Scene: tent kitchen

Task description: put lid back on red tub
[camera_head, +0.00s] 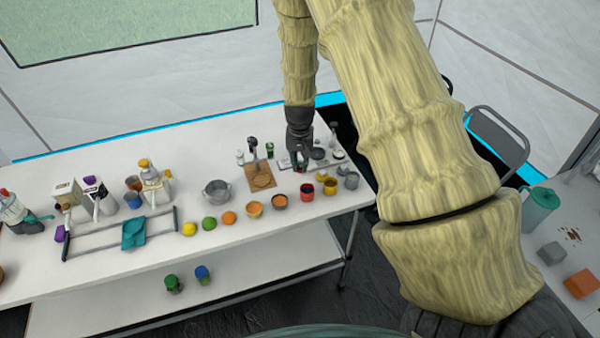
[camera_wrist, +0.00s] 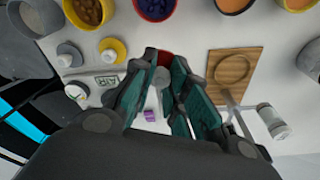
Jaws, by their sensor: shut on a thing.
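My gripper (camera_head: 300,168) is at the back right of the white table, behind the row of tubs. It is shut on a small red piece (camera_wrist: 165,58) that looks like the red lid; the fingers hide most of it. The red tub (camera_head: 307,190) stands open in front of my gripper, in the row. In the wrist view the red tub (camera_wrist: 157,8) is at the top edge, beyond the fingertips and apart from them; dark blue shows inside its red rim.
A yellow tub (camera_wrist: 88,10) and a grey tub (camera_wrist: 38,16) stand beside the red tub. A yellow lid (camera_wrist: 112,48) and a grey lid (camera_wrist: 68,54) lie close to my fingers. A wooden board (camera_wrist: 232,80) lies on the other side. The table's right end is near.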

